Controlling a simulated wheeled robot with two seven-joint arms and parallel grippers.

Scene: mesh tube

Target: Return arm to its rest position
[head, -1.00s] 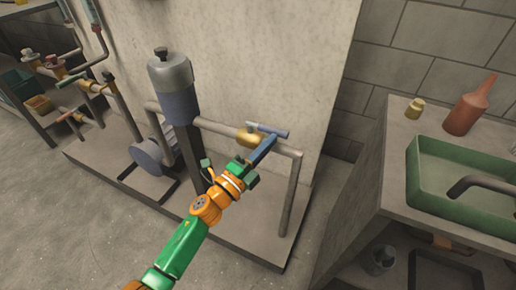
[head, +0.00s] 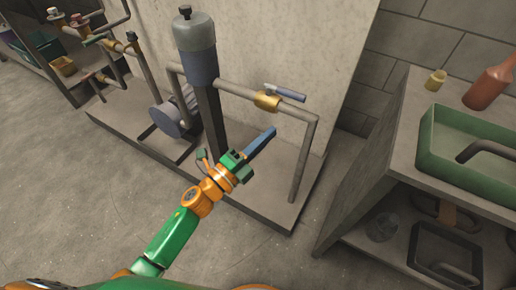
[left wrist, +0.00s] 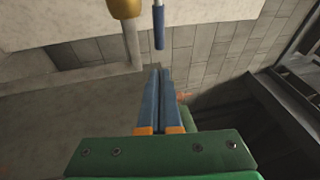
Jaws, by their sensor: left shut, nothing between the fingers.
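My left arm comes in from the lower left in the head view, green and orange. Its gripper (head: 268,136) has long blue fingers that lie together with nothing between them. The fingers point up and right, toward the pipe below the brass valve (head: 267,101), and appear apart from it. The valve's blue-grey handle (head: 285,92) lies roughly along the pipe. In the left wrist view the shut fingers (left wrist: 161,72) point forward, with the blue handle (left wrist: 158,27) and the brass valve body (left wrist: 125,8) beyond them. My right gripper does not show.
A grey pump cylinder (head: 195,50) and pipework stand on a low plinth (head: 272,212) against a concrete wall. At the right is a bench with a green sink (head: 470,160), a red-brown bottle (head: 492,88) and a small yellow jar (head: 436,80). Open floor lies at the left.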

